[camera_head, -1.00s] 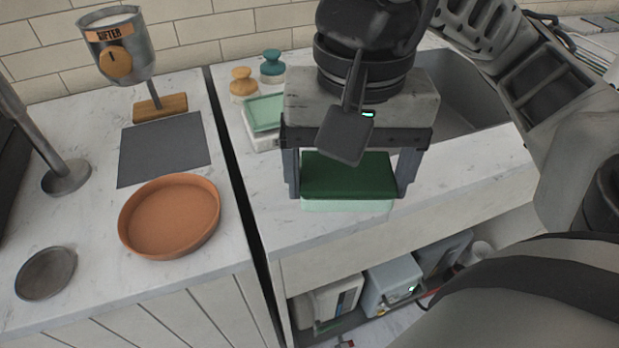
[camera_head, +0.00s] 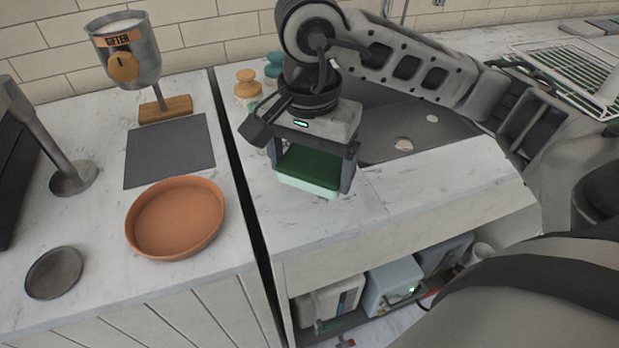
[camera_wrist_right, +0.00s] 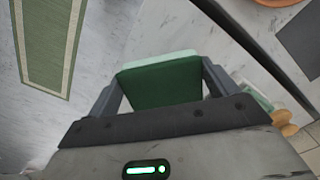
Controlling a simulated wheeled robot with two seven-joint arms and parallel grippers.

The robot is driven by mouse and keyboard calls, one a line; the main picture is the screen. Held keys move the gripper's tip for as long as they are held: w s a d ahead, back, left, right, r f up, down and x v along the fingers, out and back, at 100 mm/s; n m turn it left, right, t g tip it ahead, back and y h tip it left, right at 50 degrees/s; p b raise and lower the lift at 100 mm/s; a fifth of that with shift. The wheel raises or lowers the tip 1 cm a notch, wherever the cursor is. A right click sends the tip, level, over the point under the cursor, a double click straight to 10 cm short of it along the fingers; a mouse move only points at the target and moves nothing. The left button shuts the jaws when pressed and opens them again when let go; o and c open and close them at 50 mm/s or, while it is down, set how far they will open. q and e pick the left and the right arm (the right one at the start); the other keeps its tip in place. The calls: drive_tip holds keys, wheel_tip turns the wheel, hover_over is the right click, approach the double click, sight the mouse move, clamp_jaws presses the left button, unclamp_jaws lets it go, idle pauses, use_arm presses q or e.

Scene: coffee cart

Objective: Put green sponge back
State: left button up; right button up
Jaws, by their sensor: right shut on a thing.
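The green sponge (camera_head: 306,182) has a dark green top and a pale green underside. My right gripper (camera_head: 312,170) is shut on it, with one finger at each side. The sponge (camera_wrist_right: 165,84) also shows in the right wrist view, between the fingers of the gripper (camera_wrist_right: 163,88). A small pale green-topped dish (camera_wrist_right: 252,97) shows beside the right finger there; in the head view the gripper mostly hides it. My left gripper is not in view.
A wooden-topped bottle (camera_head: 247,90) and a teal-topped bottle (camera_head: 273,70) stand behind the gripper. An orange round tray (camera_head: 175,218), grey mat (camera_head: 168,150) and sifter (camera_head: 130,55) occupy the left counter, across a dark gap.

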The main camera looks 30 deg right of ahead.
sight(309, 197)
drive_tip(key=shift+w+d+f, duration=0.25)
drive_tip(key=shift+w+f, duration=0.15)
drive_tip(key=shift+f, duration=0.15)
drive_tip(key=shift+w+d+f, duration=0.2)
drive_tip(key=shift+w+f, duration=0.2)
drive_tip(key=shift+f, duration=0.1)
drive_tip(key=f, duration=0.3)
drive_tip(key=shift+w+d+f, duration=0.2)
drive_tip(key=shift+f, duration=0.15)
drive_tip(key=shift+f, duration=0.2)
drive_tip(key=o, duration=0.8)
drive_tip(key=shift+r, duration=0.1)
